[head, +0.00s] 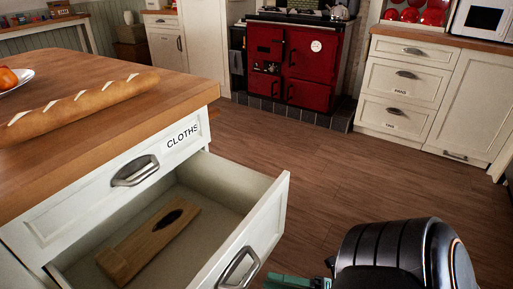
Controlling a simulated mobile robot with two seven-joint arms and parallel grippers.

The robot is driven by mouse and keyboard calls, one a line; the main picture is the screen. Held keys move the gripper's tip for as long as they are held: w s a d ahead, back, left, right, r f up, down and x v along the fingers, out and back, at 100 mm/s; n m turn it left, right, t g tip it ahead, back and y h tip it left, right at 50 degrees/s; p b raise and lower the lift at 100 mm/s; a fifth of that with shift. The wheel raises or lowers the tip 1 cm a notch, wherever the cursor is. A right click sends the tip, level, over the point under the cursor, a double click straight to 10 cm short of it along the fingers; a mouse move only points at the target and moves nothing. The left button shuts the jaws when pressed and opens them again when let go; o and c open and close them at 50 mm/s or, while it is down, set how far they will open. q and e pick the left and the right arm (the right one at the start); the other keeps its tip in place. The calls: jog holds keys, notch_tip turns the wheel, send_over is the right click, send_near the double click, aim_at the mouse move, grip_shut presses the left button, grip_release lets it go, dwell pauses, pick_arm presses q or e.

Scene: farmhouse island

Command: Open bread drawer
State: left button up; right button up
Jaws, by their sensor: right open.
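A drawer (268,215) in the white island stands pulled out below the drawer marked CLOTHS (95,190), which is shut. No label on the open drawer's front can be seen. Its metal handle (238,268) is on the outer face, near the bottom edge of the view. A wooden board-like object (150,245) with a dark oval mark lies inside the drawer. My right gripper (298,282) is open at the bottom edge, right of the handle and apart from it in the picture. Its fingers are partly cut off. My left gripper is not in view.
A long loaf (85,103) lies on the island's wooden top (150,110), beside a white plate (22,82) with orange fruit. A red range cooker (295,60) and white drawer units (405,95) stand at the back. The wooden floor (330,165) between is clear.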

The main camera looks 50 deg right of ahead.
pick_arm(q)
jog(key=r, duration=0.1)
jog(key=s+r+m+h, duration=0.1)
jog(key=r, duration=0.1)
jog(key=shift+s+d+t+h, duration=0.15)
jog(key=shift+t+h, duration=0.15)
pick_arm(e)
jog(key=v, duration=0.5)
jog(key=shift+s+d, duration=0.2)
jog(key=shift+s, duration=0.1)
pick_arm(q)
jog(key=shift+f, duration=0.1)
pick_arm(e)
jog(key=shift+f, duration=0.1)
